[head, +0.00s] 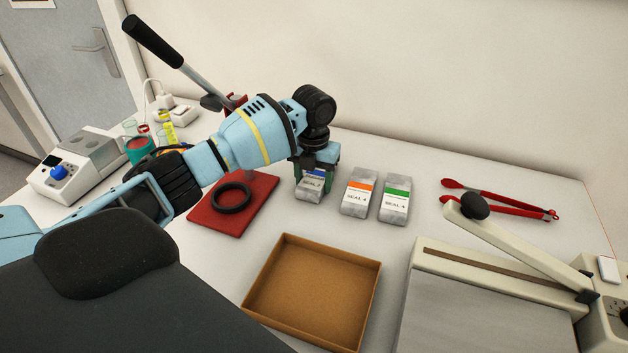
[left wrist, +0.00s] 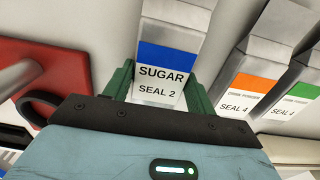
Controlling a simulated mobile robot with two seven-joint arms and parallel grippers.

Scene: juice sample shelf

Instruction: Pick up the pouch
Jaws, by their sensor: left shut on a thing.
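The pouch with a blue band (head: 309,187) stands on the white table, partly hidden by my left gripper. In the left wrist view the pouch (left wrist: 163,72) reads "SUGAR SEAL 2" and sits between the green fingers. My left gripper (head: 317,168) reaches down from above and is shut on this pouch. In the left wrist view the gripper's fingers (left wrist: 158,92) lie on both sides of it. I cannot tell whether the pouch is clear of the table. My right gripper is not in view.
An orange-banded pouch (head: 358,192) and a green-banded pouch (head: 395,200) stand just to the right. An open brown tray (head: 258,261) lies in front. A red base with a black ring (head: 232,198) is at left. Red tongs (head: 500,197) and a sealer (head: 510,263) are at right.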

